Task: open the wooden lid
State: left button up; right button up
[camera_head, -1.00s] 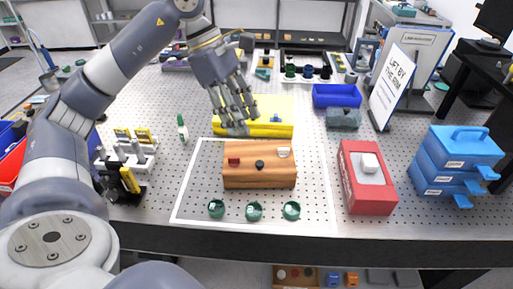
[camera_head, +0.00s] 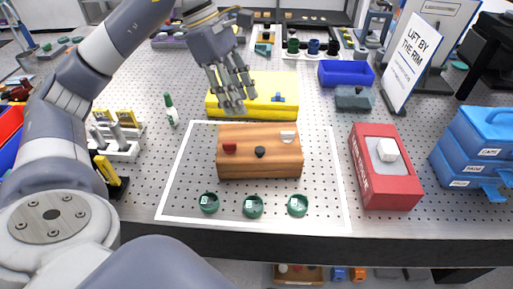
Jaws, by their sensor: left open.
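A wooden box (camera_head: 260,167) stands on the pegboard table inside a white outlined rectangle. Its wooden lid (camera_head: 245,135) is on top and looks closed. On the lid are a red block (camera_head: 229,148), a black knob (camera_head: 260,152) and a white piece (camera_head: 288,136). My left gripper (camera_head: 232,106) is open, fingers pointing down, above and behind the box and in front of the yellow case. It appears apart from the lid and holds nothing. My right gripper does not show.
Several green ring cups, one of them here (camera_head: 252,206), sit in front of the box. A red box (camera_head: 383,180) with a white cube stands right, blue drawers (camera_head: 475,150) farther right. A yellow case (camera_head: 285,108) lies behind. A "LIFT BY THE RIM" sign (camera_head: 411,60) stands back right.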

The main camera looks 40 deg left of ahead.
aim_at(260, 149)
pick_arm(q)
jog(key=x, duration=0.9)
jog(key=a+x, duration=0.1)
jog(key=x, duration=0.3)
jog(key=shift+d+f+b, duration=0.1)
jog(key=shift+f+b, duration=0.2)
jog(key=shift+b, duration=0.1)
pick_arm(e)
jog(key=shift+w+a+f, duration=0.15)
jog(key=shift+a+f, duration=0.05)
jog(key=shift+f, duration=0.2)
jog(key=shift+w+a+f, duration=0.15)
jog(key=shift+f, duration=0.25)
pick_arm(q)
jog(key=c, duration=0.9)
grip_shut()
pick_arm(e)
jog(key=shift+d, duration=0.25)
